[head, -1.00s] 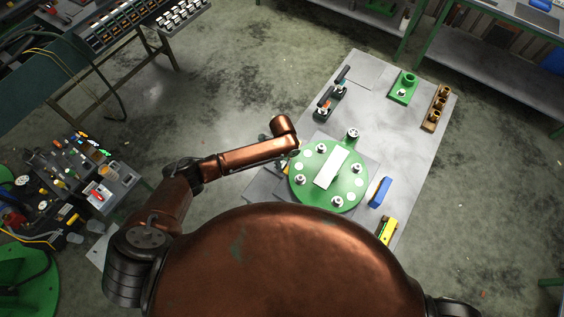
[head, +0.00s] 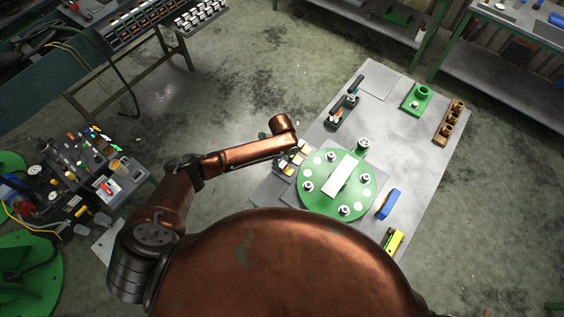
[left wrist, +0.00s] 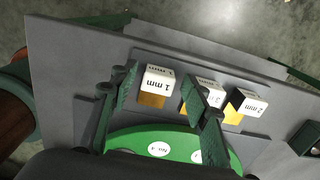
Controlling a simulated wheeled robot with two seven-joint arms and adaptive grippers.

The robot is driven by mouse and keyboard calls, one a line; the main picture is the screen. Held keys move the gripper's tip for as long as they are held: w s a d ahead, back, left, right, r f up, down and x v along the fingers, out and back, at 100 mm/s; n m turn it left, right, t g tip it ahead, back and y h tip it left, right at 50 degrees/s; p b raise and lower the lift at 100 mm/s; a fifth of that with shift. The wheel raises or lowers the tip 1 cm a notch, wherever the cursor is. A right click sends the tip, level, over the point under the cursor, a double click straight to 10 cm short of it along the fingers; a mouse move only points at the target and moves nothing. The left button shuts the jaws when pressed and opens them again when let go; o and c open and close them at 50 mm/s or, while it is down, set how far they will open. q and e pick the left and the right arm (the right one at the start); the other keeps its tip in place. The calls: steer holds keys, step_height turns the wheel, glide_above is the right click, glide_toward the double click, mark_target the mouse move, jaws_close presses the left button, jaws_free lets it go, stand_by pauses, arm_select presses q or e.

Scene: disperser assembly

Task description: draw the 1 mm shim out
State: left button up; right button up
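The 1 mm shim (left wrist: 157,80) is a block with a white "1 mm" label and a yellow lower part, in a grey holder (left wrist: 195,64). My left gripper (left wrist: 162,96) is open in the left wrist view. Its green-padded fingers stand on either side of the 1 mm shim, with gaps visible. A middle shim (left wrist: 211,86) is partly hidden behind the right-hand finger. The 2 mm shim (left wrist: 248,105) stands right of it. In the head view the shims (head: 289,169) show small beside my left arm's end. My right gripper is out of view.
A green round plate (head: 318,202) with several metal posts and a white bar lies beside the shims. A blue piece (head: 388,204), a yellow piece (head: 394,241), a green block (head: 416,98) and a brown block (head: 449,122) are on the grey table (head: 405,150).

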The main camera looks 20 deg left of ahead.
mark_target(282, 164)
arm_select(q)
steer(key=shift+d, duration=0.15)
steer(key=shift+r, duration=0.15)
step_height(282, 164, up, 12)
stand_by(0.4)
stand_by(0.4)
